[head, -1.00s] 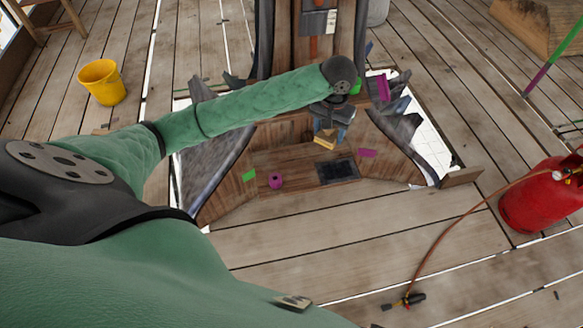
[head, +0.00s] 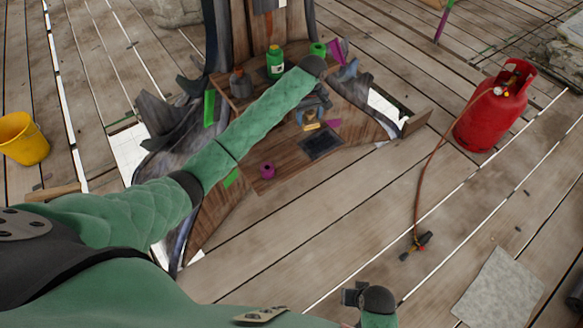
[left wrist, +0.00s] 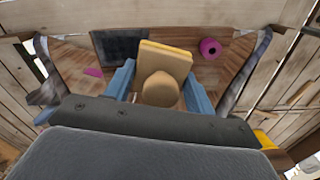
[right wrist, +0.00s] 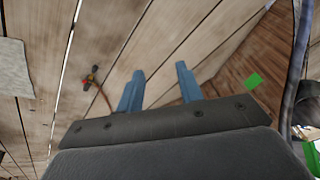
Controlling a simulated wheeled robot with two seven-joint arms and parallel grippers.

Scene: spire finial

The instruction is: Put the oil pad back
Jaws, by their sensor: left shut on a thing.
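The oil pad, a tan block with a yellow layer and a rounded knob, (left wrist: 165,60) is between the blue fingers of my left gripper (left wrist: 160,88), which is shut on it. In the head view the pad (head: 311,125) hangs below my left gripper (head: 313,108), over the wooden ledge (head: 290,152) and near a dark square plate (head: 321,145). I cannot tell whether it touches the ledge. My right gripper (right wrist: 158,88) is open and empty above the deck boards; it also shows at the bottom of the head view (head: 353,296).
A green bottle (head: 275,62) and a grey bottle (head: 240,83) stand behind. A red gas cylinder (head: 495,108) with hose and torch (head: 416,246) is right.

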